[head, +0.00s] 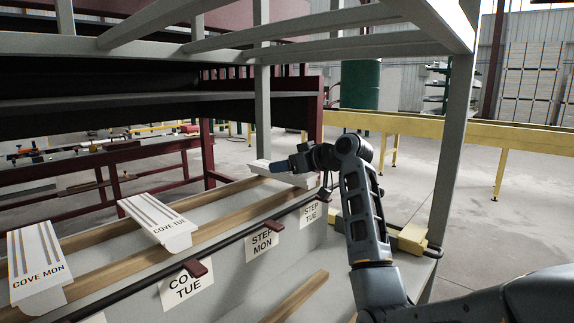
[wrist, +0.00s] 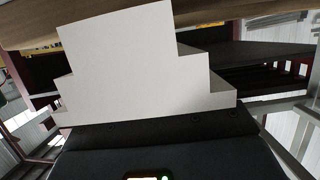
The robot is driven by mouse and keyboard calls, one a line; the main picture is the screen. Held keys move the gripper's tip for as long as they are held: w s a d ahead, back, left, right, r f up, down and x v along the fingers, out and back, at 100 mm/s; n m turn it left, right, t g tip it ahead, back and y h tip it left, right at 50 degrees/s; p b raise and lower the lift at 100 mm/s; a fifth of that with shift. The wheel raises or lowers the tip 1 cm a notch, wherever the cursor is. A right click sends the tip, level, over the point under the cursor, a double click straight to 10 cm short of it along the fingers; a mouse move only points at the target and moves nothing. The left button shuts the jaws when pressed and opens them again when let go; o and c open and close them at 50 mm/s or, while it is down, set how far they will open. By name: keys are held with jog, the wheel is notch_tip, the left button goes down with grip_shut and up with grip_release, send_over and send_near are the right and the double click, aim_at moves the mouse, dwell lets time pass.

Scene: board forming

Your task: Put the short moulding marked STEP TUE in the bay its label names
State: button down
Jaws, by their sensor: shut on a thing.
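My gripper (head: 281,166) is at the far right end of the rack, shut on a white short moulding (head: 300,180). The moulding is partly hidden behind my gripper, and its marking cannot be read. In the wrist view, the white stepped end of the moulding (wrist: 135,75) fills the middle, slightly tilted, just beyond the dark gripper body (wrist: 160,135). In the head view the moulding is above or on the wooden rails, behind the label STEP TUE (head: 311,213); I cannot tell whether it touches the rails.
White mouldings marked COVE MON (head: 38,268) and COVE TUE (head: 160,221) lie across the rails (head: 225,212) at left. The bay behind the STEP MON label (head: 262,243) looks empty. A COVE TUE label (head: 187,289) hangs further left. A grey upright post (head: 455,150) stands right of my arm.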

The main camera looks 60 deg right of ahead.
aim_at(307, 175)
jog(key=shift+f, duration=0.15)
jog(key=shift+f+b, duration=0.35)
jog(key=shift+f, duration=0.35)
jog(key=shift+c, duration=0.3)
grip_release()
jog(key=shift+s+f, duration=0.1)
jog(key=shift+s, duration=0.4)
jog(key=s+r, duration=0.1)
jog(key=s+a+r, duration=0.1)
jog(key=s, duration=0.1)
jog(key=s+r+b, duration=0.1)
jog(key=s, duration=0.1)
jog(key=shift+s+a+r, duration=0.25)
jog(key=shift+r, duration=0.1)
jog(key=shift+s+a+r, duration=0.2)
jog(key=shift+s+r, duration=0.15)
jog(key=shift+s, duration=0.05)
